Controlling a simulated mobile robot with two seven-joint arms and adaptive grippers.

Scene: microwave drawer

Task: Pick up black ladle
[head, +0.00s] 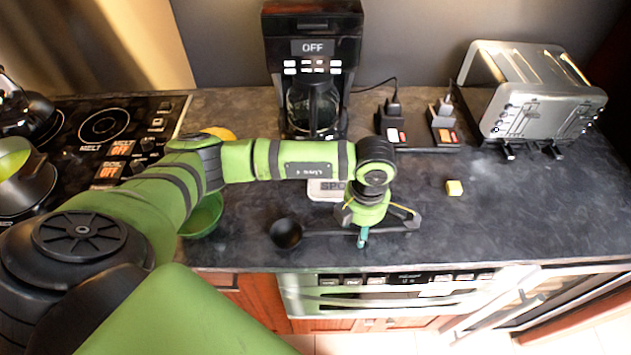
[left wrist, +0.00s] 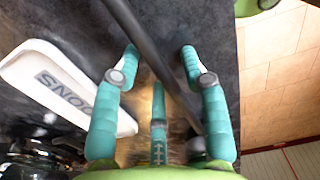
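The black ladle lies on the dark countertop near its front edge. Its round bowl (head: 286,233) is left of my left gripper (head: 364,234), and its handle runs right, beneath the gripper. In the left wrist view the dark handle (left wrist: 140,38) crosses diagonally between the teal fingers of my left gripper (left wrist: 160,58). The fingers are spread apart, with a gap on both sides of the handle. I cannot tell whether any finger touches it. My right gripper is not in view.
A white spoon rest (left wrist: 62,85) lies beside the handle. A green bowl (head: 203,216) is left, partly behind my arm. A coffee maker (head: 312,70) and a toaster (head: 530,95) stand at the back.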

